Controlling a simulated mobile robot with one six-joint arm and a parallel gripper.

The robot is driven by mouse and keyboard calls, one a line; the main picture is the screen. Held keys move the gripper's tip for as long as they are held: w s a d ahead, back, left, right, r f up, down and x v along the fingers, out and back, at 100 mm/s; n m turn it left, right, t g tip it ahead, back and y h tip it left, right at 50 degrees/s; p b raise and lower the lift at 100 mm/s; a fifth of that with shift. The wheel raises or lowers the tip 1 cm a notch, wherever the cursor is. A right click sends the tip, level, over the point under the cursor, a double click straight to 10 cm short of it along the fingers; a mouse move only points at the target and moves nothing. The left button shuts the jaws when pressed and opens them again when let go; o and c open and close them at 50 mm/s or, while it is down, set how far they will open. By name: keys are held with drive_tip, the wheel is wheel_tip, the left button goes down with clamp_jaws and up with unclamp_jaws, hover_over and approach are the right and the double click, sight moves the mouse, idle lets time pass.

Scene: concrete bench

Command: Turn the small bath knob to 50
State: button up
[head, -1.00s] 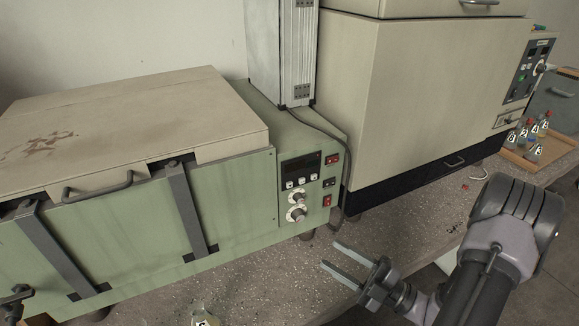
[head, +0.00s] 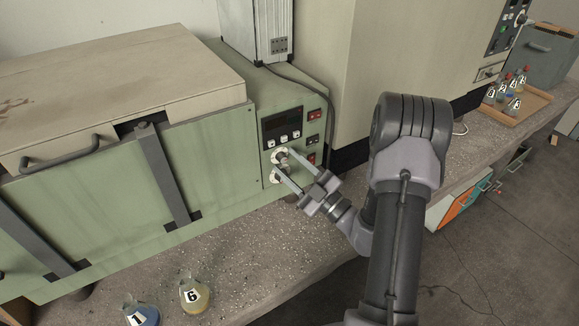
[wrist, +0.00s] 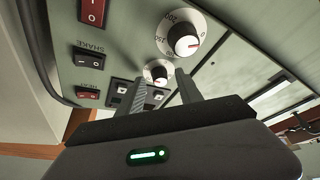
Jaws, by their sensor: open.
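The small bath knob (wrist: 155,72) is the upper of two white-dialled knobs on the green bath's control panel. In the wrist view, which is upside down, it lies between the tips of my gripper (wrist: 161,76). In the head view my gripper (head: 283,160) is open at the panel, with its fingers partly covering the knobs. I cannot tell whether the fingers touch the small knob, and its scale is too small to read. The larger knob (wrist: 182,36) is below it on the panel; its dial shows numbers such as 250 and 150.
A dark display with white buttons (head: 284,139) is above the knobs. Red and black switches (head: 313,140) run beside them. Numbered flasks (head: 195,295) stand on the bench at the front left. A big beige cabinet (head: 400,50) stands right of the bath.

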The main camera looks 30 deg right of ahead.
drive_tip(key=shift+w, duration=0.1)
clamp_jaws()
drive_tip(key=shift+r+p, duration=0.15)
drive_tip(key=shift+p, duration=0.25)
